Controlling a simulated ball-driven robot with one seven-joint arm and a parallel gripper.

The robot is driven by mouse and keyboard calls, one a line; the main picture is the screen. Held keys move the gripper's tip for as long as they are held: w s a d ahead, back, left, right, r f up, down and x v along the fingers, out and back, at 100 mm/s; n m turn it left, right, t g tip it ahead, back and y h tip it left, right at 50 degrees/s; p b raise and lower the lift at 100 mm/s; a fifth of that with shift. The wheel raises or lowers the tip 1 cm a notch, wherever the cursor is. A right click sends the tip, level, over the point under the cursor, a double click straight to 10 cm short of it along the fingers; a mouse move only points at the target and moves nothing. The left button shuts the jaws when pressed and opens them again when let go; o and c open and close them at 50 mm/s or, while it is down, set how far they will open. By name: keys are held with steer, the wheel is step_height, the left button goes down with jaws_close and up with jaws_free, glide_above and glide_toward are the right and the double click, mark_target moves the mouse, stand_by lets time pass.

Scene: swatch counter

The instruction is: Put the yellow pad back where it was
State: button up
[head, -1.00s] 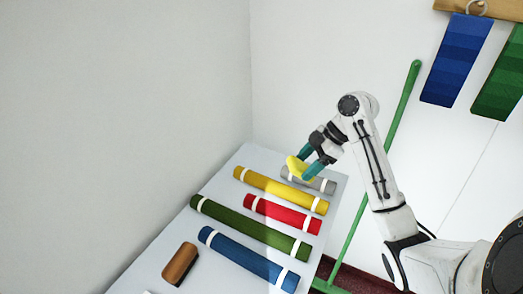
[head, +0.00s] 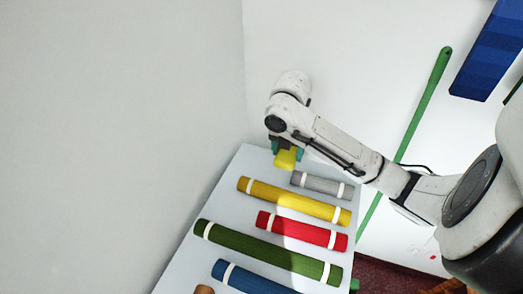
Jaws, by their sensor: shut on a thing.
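The yellow pad (head: 286,160) is held by my gripper (head: 287,150) over the far end of the counter, near its back edge. The pad is left of the grey roll and above the yellow roll in the picture. My gripper's teal fingers are shut on it, and my arm partly hides them. I cannot tell whether the pad touches the counter top (head: 228,168).
On the counter lie a grey roll (head: 321,185), a yellow roll (head: 295,201), a red roll (head: 301,231), a green roll (head: 268,252) and a blue roll (head: 250,278). A green pole (head: 424,105) leans at the right. The counter's far left corner is bare.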

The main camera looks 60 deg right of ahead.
steer(key=w+d+f+b, duration=0.7)
steer(key=w+d+f, duration=0.1)
steer(key=w+d, duration=0.1)
steer(key=shift+w+d+f, duration=0.1)
steer(key=shift+w+f, duration=0.05)
steer(key=shift+f, duration=0.25)
steer(key=shift+w+d+f, duration=0.15)
steer(key=shift+w+f, duration=0.1)
steer(key=shift+f, duration=0.15)
steer(key=shift+w+d+f+p, duration=0.1)
steer(key=shift+f+p, duration=0.1)
steer(key=shift+f, duration=0.7)
steer(key=shift+d+f+p, duration=0.1)
steer(key=shift+f+p, duration=0.05)
steer(key=shift+f, duration=0.75)
steer(key=o, duration=0.9)
steer(key=shift+o, duration=0.2)
steer(key=shift+r, duration=0.1)
step_height(320, 180, up, 12)
steer(key=a+p, duration=0.1)
steer(key=a, duration=0.1)
